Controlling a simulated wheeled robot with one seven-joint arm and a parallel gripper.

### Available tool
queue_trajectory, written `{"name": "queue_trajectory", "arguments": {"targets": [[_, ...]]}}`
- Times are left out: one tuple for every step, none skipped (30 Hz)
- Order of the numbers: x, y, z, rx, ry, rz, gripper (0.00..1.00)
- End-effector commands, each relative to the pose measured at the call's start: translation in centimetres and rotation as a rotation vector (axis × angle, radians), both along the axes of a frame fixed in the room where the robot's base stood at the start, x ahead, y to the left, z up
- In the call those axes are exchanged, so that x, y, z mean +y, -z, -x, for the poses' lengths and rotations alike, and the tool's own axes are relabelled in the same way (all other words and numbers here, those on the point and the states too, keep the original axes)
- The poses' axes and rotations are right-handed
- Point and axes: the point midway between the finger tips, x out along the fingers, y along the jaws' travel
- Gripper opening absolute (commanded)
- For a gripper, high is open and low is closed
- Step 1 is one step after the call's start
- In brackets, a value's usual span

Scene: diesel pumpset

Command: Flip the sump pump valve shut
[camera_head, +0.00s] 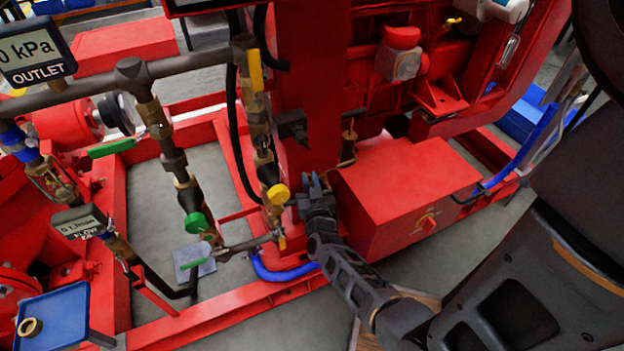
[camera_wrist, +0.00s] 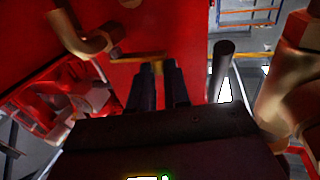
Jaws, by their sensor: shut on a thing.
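My gripper (camera_head: 313,181) is low beside the red upright and the red box, with its fingers pointing away from me. In the wrist view its two dark fingers (camera_wrist: 160,68) are close together at a thin yellow-brown bar (camera_wrist: 134,56) that runs across the fingertips, and they are shut on it. The bar looks like a valve lever and lies in front of a red surface. A brass elbow (camera_wrist: 88,36) is just left of it. In the head view the gripper hides the bar. I cannot tell for certain that this is the sump pump valve.
A yellow valve handle (camera_head: 278,194) is close left of my gripper. A red box (camera_head: 407,190) with a knob stands on its right. Green handles (camera_head: 196,223) and pipes are further left. In the wrist view a dark post (camera_wrist: 221,70) and a large brass fitting (camera_wrist: 284,88) are on the right.

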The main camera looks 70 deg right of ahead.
Motion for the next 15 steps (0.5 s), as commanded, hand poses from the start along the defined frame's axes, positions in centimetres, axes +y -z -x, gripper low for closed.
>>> {"name": "queue_trajectory", "arguments": {"targets": [[-0.02, -0.23, -0.22, -0.001, 0.008, 0.002, 0.00], [-0.03, -0.21, -0.26, 0.001, 0.012, 0.002, 0.00], [-0.06, -0.17, -0.25, 0.001, 0.017, 0.000, 0.00], [-0.07, -0.14, -0.25, 0.002, 0.020, 0.001, 0.00], [-0.06, -0.12, -0.26, 0.002, 0.021, 0.001, 0.00], [-0.06, -0.10, -0.27, 0.003, 0.021, 0.001, 0.00], [-0.06, -0.10, -0.27, 0.003, 0.021, 0.001, 0.00], [-0.06, -0.09, -0.27, 0.003, 0.021, 0.001, 0.00], [-0.06, -0.09, -0.27, 0.003, 0.020, 0.001, 0.00], [-0.05, -0.10, -0.28, 0.003, 0.020, 0.001, 0.00], [-0.06, -0.10, -0.27, 0.003, 0.020, 0.001, 0.00], [-0.06, -0.10, -0.27, 0.003, 0.020, 0.001, 0.00], [-0.07, -0.10, -0.28, 0.003, 0.020, 0.001, 0.17], [-0.07, -0.10, -0.28, 0.003, 0.020, 0.001, 0.20], [-0.07, -0.10, -0.26, 0.003, 0.020, 0.001, 0.24]]}}
